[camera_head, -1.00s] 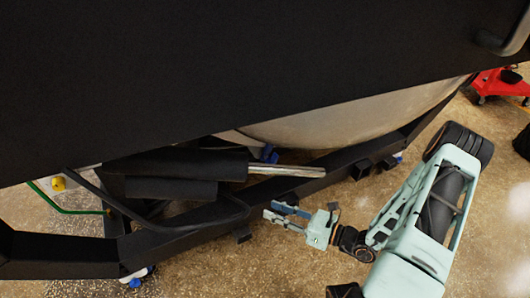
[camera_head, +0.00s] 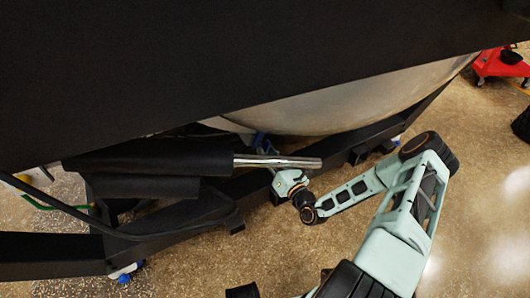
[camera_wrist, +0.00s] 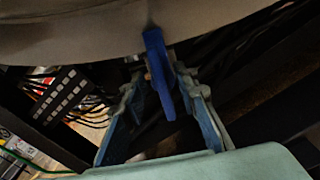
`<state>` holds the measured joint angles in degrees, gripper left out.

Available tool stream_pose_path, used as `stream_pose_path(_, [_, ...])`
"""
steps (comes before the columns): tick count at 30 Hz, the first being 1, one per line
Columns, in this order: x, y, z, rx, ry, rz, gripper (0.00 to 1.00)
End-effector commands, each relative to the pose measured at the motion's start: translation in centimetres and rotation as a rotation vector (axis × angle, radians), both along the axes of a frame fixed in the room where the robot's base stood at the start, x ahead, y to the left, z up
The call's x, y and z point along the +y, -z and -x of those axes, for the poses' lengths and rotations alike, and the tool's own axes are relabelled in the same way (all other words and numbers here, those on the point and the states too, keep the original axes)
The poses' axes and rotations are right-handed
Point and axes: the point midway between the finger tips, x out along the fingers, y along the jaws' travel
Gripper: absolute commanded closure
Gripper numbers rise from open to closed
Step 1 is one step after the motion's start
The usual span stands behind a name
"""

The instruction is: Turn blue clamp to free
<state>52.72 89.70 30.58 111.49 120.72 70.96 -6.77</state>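The blue clamp (camera_wrist: 157,68) shows in the wrist view as a flat blue lever hanging down from under the pale curved vessel (camera_wrist: 80,35). A small blue part of it shows in the head view (camera_head: 259,139) under the vessel, above the metal rod. My gripper (camera_wrist: 161,82) is open, with one finger left of the lever and one right of it. A gap shows on each side, and the lever's lower end lies between the fingers. In the head view my gripper (camera_head: 283,176) reaches up past the frame, and its fingertips are hidden behind the rod.
The shiny metal rod (camera_head: 285,162) and black cylinders (camera_head: 155,160) lie close left of and above my gripper. The black frame beam (camera_head: 325,168) runs beside it. Dark cables (camera_wrist: 90,100) hang left in the wrist view. Open floor lies at the lower middle.

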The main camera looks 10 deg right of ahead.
Motion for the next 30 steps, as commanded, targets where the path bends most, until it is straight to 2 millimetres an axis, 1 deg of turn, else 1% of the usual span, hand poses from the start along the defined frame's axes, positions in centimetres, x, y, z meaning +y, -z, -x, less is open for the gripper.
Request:
stream_pose_path(1, [0.2, 0.2, -0.6, -0.001, -0.001, 0.002, 0.72])
stream_pose_path(3, [0.4, 0.1, -1.3, 0.000, -0.001, 0.002, 0.72])
stream_pose_path(6, [0.6, 0.0, -1.8, -0.001, -0.001, 0.002, 0.72])
stream_pose_path(15, [0.6, 0.0, -2.0, 0.001, 0.000, 0.001, 0.72])
stream_pose_path(21, [0.6, 0.0, -2.0, 0.001, 0.000, 0.001, 0.94])
stream_pose_path(23, [0.6, 0.0, -2.0, 0.001, 0.000, 0.001, 1.00])
stream_pose_path(30, [0.7, 0.0, -2.0, 0.000, -0.001, 0.003, 1.00])
